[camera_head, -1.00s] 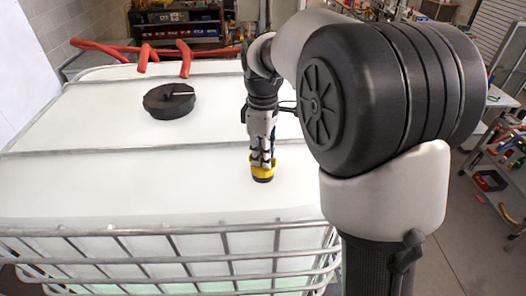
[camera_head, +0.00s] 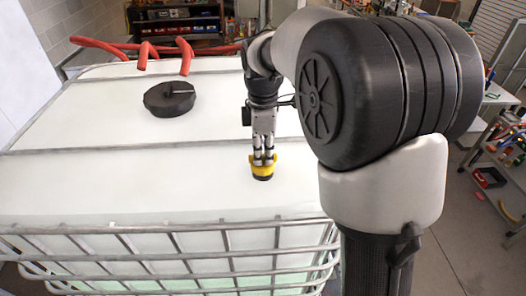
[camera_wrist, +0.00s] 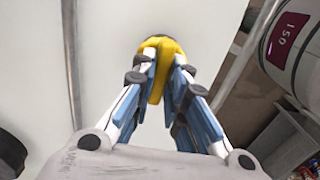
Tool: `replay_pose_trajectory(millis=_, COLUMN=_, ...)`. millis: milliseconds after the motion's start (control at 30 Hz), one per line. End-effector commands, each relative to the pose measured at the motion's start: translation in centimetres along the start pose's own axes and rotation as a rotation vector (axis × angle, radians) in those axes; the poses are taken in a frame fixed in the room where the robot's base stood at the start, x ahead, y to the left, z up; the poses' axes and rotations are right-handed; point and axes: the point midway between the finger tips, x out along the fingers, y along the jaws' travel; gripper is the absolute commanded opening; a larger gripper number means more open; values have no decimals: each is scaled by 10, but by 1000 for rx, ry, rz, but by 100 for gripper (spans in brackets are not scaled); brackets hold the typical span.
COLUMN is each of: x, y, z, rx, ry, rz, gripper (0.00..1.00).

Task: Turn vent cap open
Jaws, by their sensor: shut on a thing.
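The vent cap is a small yellow cap (camera_head: 263,162) on a dark base, on the white tank top (camera_head: 120,185) near its front right. My gripper (camera_head: 264,158) points down from above, with its fingers shut on the yellow cap. In the wrist view, the yellow cap (camera_wrist: 160,62) sits between the fingertips (camera_wrist: 160,72) of my gripper, with a yellow ridge running between them. The cap's dark base is mostly hidden there.
A large black lid (camera_head: 169,99) sits on the tank top, back left. A metal cage rail (camera_head: 130,228) runs along the tank's front edge. Red hoses (camera_head: 185,57) lie at the back. A cluttered shelf (camera_head: 500,150) stands at right.

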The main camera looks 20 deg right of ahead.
Motion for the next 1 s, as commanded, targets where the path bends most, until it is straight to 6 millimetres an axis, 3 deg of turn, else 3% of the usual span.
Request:
replay_pose_trajectory(millis=167, x=0, y=0, z=0, rx=-3, ry=1, rz=2, gripper=0)
replay_pose_trajectory(millis=200, x=0, y=0, z=0, rx=-3, ry=1, rz=2, gripper=15)
replay_pose_trajectory(millis=467, x=0, y=0, z=0, rx=-1, ry=0, rz=1, gripper=33)
replay_pose_trajectory(millis=833, x=-3, y=0, z=0, rx=0, ry=0, rz=2, gripper=33)
replay_pose_trajectory(millis=1000, x=-26, y=1, z=0, rx=0, ry=1, rz=5, gripper=33)
